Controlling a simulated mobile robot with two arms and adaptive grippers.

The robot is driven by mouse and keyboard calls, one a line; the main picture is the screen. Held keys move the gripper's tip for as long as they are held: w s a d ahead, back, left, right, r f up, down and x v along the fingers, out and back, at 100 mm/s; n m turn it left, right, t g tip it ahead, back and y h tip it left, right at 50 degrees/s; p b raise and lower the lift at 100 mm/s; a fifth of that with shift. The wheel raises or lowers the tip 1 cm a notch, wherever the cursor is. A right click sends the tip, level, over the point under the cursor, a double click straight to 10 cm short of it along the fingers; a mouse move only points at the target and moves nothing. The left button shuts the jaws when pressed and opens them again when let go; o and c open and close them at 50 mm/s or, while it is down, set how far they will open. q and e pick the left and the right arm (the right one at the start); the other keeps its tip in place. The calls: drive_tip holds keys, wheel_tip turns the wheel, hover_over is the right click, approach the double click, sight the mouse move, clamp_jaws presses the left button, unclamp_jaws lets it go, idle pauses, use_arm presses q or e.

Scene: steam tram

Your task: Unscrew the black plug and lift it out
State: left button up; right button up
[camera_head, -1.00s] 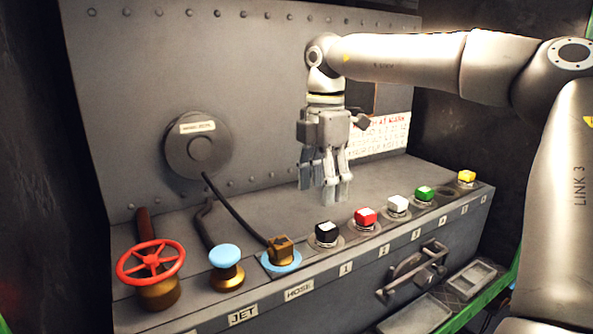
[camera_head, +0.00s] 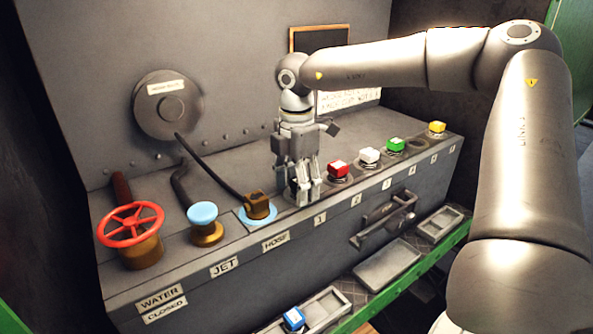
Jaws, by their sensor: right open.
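My right gripper (camera_head: 304,192) is open and points down at the front row of the console (camera_head: 225,255), at the place by label 1 where the black plug stands. Its fingers cover that place, so the black plug is almost wholly hidden. I cannot tell whether the fingers touch it. A red plug (camera_head: 338,170) sits in its socket just right of the fingers. My left gripper is not in view.
White (camera_head: 369,156), green (camera_head: 395,145) and yellow (camera_head: 436,128) plugs stand farther right, with an empty socket (camera_head: 417,144) between green and yellow. Left are the brass hose fitting (camera_head: 257,205), blue jet knob (camera_head: 203,214) and red valve wheel (camera_head: 131,223). A blue plug (camera_head: 294,318) lies in a lower tray.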

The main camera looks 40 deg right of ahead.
drive_tip(key=shift+c, duration=0.2)
clamp_jaws()
drive_tip(key=shift+s+n+b, duration=0.1)
drive_tip(key=shift+n+b, duration=0.25)
drive_tip(key=shift+n, duration=0.85)
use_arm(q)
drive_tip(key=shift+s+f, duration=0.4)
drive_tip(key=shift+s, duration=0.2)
use_arm(e)
drive_tip(key=shift+s+n, duration=0.1)
drive_tip(key=shift+n, duration=0.7)
drive_tip(key=shift+n, duration=0.7)
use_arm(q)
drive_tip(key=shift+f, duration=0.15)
use_arm(e)
drive_tip(key=shift+s+d+n, duration=0.1)
drive_tip(key=shift+s+n, duration=0.05)
drive_tip(key=shift+n, duration=1.15)
